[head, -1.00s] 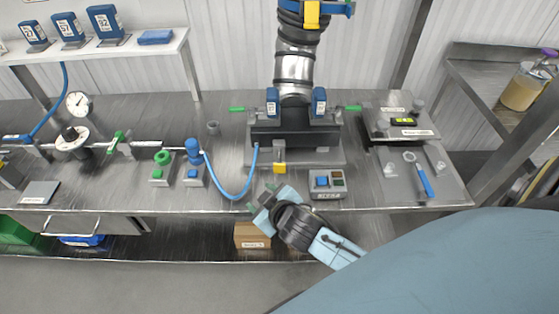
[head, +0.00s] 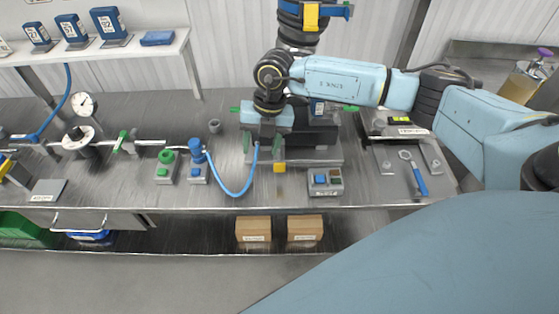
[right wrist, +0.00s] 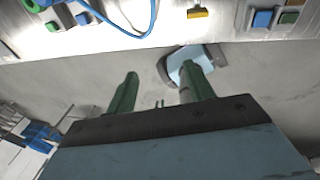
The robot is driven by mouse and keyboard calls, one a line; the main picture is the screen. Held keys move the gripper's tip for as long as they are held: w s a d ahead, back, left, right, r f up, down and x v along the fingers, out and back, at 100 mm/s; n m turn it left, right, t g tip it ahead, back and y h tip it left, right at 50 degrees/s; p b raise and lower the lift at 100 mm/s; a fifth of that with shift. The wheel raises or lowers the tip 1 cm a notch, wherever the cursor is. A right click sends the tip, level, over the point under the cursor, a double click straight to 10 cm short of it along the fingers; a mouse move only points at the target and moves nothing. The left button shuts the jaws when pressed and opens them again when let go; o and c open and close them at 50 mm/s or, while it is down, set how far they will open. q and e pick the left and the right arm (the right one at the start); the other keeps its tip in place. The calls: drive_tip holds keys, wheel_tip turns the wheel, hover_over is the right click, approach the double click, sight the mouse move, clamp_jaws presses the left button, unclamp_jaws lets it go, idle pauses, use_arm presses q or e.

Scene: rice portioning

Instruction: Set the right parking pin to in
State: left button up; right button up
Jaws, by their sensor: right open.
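The right parking pin appears to be the green bar (head: 351,108) sticking out on the right side of the dark dispenser block (head: 315,138). Its inner end is hidden behind my right arm, and I cannot tell whether it is in or out. A matching green bar (head: 234,109) shows on the left side. My right gripper (head: 262,150) hangs over the left front of the dispenser, left of the right pin and apart from it. Its green fingers are spread and empty, as they also are in the right wrist view (right wrist: 158,88). My left gripper is out of view.
A blue hose (head: 235,194) loops near the gripper. A yellow tab (head: 280,168) and a button box (head: 326,181) stand at the front. A blue-handled tool (head: 418,181) lies on the right. Cartons (head: 253,229) sit below the bench.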

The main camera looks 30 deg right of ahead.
drive_tip(key=r+h, duration=0.1)
drive_tip(key=h, duration=0.1)
hover_over(280, 163)
drive_tip(key=m, duration=0.1)
wheel_tip(280, 163, down, 13)
drive_tip(key=shift+a+p, duration=0.1)
drive_tip(key=shift+p, duration=0.5)
clamp_jaws()
